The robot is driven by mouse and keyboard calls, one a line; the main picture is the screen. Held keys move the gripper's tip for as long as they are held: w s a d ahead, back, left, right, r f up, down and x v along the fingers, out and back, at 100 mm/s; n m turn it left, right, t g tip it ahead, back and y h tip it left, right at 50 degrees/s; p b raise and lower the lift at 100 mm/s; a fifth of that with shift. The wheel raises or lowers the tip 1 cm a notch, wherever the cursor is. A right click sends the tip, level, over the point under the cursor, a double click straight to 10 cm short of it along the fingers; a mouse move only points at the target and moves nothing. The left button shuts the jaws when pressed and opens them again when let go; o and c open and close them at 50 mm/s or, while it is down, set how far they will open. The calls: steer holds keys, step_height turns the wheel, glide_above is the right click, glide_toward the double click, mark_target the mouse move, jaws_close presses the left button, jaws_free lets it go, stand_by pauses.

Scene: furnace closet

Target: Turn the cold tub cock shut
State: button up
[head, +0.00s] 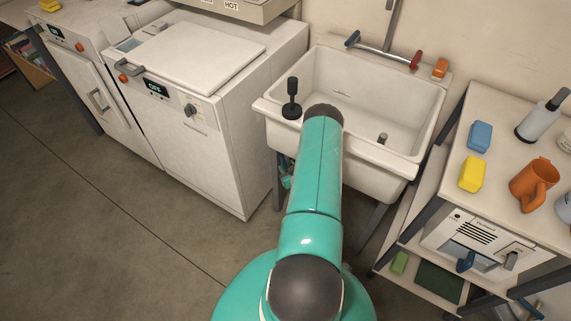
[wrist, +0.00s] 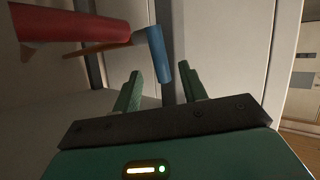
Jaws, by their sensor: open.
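A blue lever handle (wrist: 158,53), apparently the cold cock, hangs tilted near the top middle of the wrist view. A larger red handle (wrist: 70,22) is at the upper left, with a copper-coloured pipe (wrist: 95,47) behind it. My gripper (wrist: 160,85) is open and empty, its two green fingers spread to either side of the blue handle's lower end. I cannot tell whether the handle lies between the fingertips or beyond them.
Above the tub, a faucet bar has a blue handle (head: 352,39) and a red handle (head: 415,59). A black plunger-like object (head: 292,98) stands at the tub's left rim. A white washer (head: 190,110) is left; a cart with an orange mug (head: 533,183) is right.

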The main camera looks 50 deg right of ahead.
mark_target(285, 162)
steer(key=shift+x, duration=2)
jaws_close()
steer(key=shift+s+f+t, duration=0.2)
steer(key=shift+t, duration=0.1)
steer(key=shift+s+f+m+t+h, duration=0.1)
steer(key=shift+s+m+t+h, duration=0.25)
steer(key=shift+m+t, duration=0.5)
jaws_free()
